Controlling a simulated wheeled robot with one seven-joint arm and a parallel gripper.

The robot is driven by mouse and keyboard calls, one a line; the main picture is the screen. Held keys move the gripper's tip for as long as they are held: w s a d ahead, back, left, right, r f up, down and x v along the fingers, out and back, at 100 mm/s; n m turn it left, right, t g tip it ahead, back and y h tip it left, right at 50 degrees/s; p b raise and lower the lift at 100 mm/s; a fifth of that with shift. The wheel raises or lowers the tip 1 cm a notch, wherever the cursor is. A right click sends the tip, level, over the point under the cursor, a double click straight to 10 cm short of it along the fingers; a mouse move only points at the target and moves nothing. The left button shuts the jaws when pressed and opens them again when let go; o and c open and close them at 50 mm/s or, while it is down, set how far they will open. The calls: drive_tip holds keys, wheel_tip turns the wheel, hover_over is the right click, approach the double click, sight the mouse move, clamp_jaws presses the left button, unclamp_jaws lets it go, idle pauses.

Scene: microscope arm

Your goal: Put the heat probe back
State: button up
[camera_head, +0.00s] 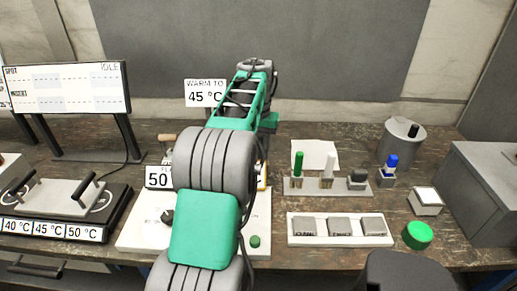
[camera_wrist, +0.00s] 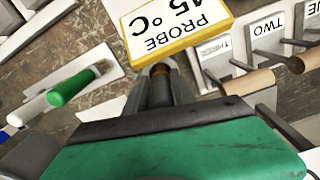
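In the wrist view, my gripper (camera_wrist: 160,75) points at a yellow-edged display (camera_wrist: 180,25) reading "PROBE 45 °C". A dark, narrow piece with a brownish band, which looks like the heat probe's handle (camera_wrist: 161,88), stands between the two grey fingers. The fingers appear closed on it; its lower end is hidden. A card (camera_head: 205,93) behind reads "WARM TO 45 °C".
Wooden-handled levers (camera_wrist: 245,82), one labelled "TWO", lie right of my gripper in the wrist view. A rack (camera_head: 328,188) with green, white and dark-topped tools stands right of my arm, behind a button panel (camera_head: 340,230). A heating plate (camera_head: 65,197) is at left.

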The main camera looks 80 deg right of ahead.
drive_tip(key=o, duration=0.3)
drive_tip(key=shift+o, duration=0.2)
drive_tip(key=shift+r, duration=0.1)
wheel_tip(320, 180, up, 12)
drive_tip(key=shift+r+p, duration=0.1)
drive_tip(key=shift+p, duration=0.55)
drive_tip(key=w+a+f+n+t+h, duration=0.1)
drive_tip(key=w+a+n, duration=0.3)
drive_tip(key=w+a, duration=0.8)
drive_tip(key=w+a+f+n, duration=0.2)
drive_tip(key=w+a+n, duration=0.2)
drive_tip(key=w+a, duration=0.75)
drive_tip(key=w+a+f+n+t, duration=0.1)
drive_tip(key=w+a+f+n, duration=0.15)
drive_tip(key=a, duration=0.55)
drive_tip(key=w+a+f+n, duration=0.2)
drive_tip(key=a+n, duration=0.1)
drive_tip(key=a, duration=0.6)
drive_tip(key=s+a+f+n, duration=0.2)
drive_tip(key=a+f, duration=0.1)
drive_tip(key=a, duration=0.3)
drive_tip(key=s+a+f+n+t+y, duration=0.1)
drive_tip(key=s+a+f+n, duration=0.1)
drive_tip(key=a, duration=0.4)
wheel_tip(320, 180, down, 2)
drive_tip(key=shift+s+a+f, duration=0.1)
drive_tip(key=shift+s+a, duration=0.15)
drive_tip(key=shift+s, duration=0.35)
drive_tip(key=shift+n, duration=0.25)
